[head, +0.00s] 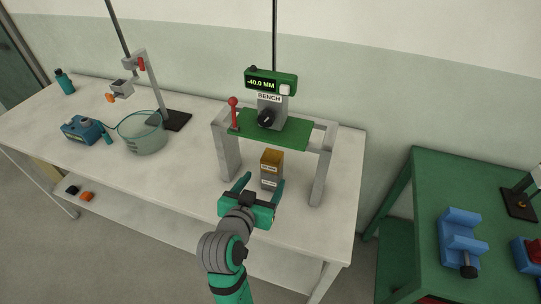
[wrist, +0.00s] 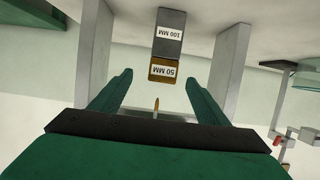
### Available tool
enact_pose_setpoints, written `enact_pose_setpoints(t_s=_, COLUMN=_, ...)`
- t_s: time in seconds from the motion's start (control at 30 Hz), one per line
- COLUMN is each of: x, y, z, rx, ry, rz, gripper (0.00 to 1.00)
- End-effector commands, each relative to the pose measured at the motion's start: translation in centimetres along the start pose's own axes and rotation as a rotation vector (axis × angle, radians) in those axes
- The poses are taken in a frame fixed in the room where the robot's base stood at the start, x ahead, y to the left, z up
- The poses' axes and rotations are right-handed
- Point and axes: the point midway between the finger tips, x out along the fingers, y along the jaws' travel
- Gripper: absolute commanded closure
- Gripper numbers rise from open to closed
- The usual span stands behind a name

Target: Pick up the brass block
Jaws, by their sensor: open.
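The brass block (head: 272,157), labelled 50 MM, sits on top of a grey block (head: 269,179) labelled 100 MM, under the bench gauge stand. In the wrist view, which is upside down, the brass block (wrist: 163,70) shows just beyond the fingertips and the grey block (wrist: 170,33) above it in the picture. My gripper (head: 260,184) is open and empty in front of the stack; its fingers also show in the wrist view (wrist: 159,82), spread wider than the brass block. I cannot tell the exact gap to the block.
The grey stand's legs (head: 229,158) (head: 321,178) rise on both sides of the stack, with a green plate (head: 288,131), red lever (head: 233,110) and display (head: 271,82) reading -40.0 MM above. A glass bucket (head: 143,139) stands left. A green table (head: 412,190) is at right.

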Motion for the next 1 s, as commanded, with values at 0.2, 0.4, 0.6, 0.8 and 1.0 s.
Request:
enact_pose_setpoints(t_s=0.2, x=0.3, y=-0.6, z=-1.7, rx=0.018, ry=-0.001, rz=0.016, gripper=0.31)
enact_pose_setpoints(t_s=0.4, x=3.0, y=-0.8, z=-1.6, rx=0.016, ry=-0.003, rz=0.013, gripper=0.31)
enact_pose_setpoints(t_s=0.6, x=4.9, y=-1.3, z=-1.6, rx=0.015, ry=-0.001, rz=0.005, gripper=0.31)
enact_pose_setpoints(t_s=0.8, x=6.5, y=-1.0, z=-1.6, rx=0.017, ry=-0.002, rz=0.011, gripper=0.31)
enact_pose_setpoints(t_s=1.0, x=9.4, y=-0.8, z=-1.6, rx=0.018, ry=-0.001, rz=0.017, gripper=0.31)
